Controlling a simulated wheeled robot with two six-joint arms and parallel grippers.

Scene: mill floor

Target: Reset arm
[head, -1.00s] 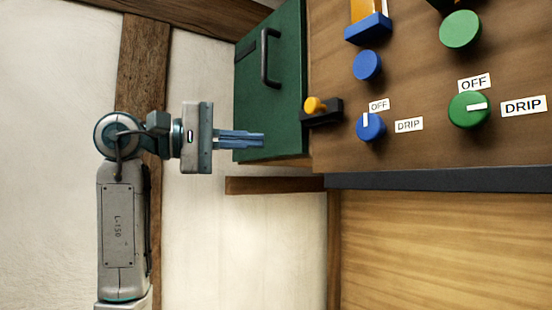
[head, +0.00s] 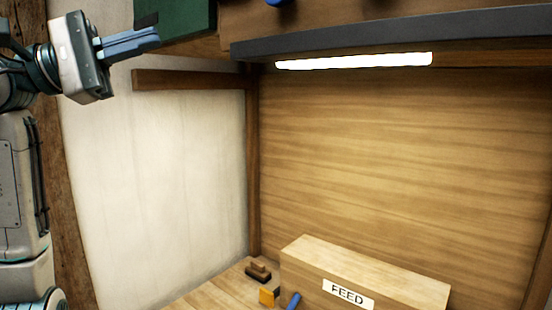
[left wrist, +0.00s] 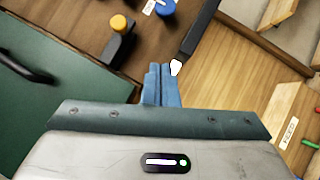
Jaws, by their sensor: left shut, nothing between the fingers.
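My left gripper (head: 130,43) is at the upper left of the head view, with its blue fingers together and nothing between them. It points right, just below the green cabinet door (head: 182,16). In the left wrist view the shut fingers (left wrist: 161,86) reach up the middle of the picture. The green door (left wrist: 60,100) lies to their left there, and a yellow knob on a dark latch (left wrist: 119,38) shows above and left of them. I cannot tell whether the fingers touch anything. My right gripper is not in view.
A dark rail (head: 380,33) with a lit lamp (head: 355,62) runs under the upper panel. Below is a wooden recess. A wooden box labelled FEED (head: 360,268), a blue lever (head: 293,301) and a small brown block (head: 258,270) are at the bottom. The space between is clear.

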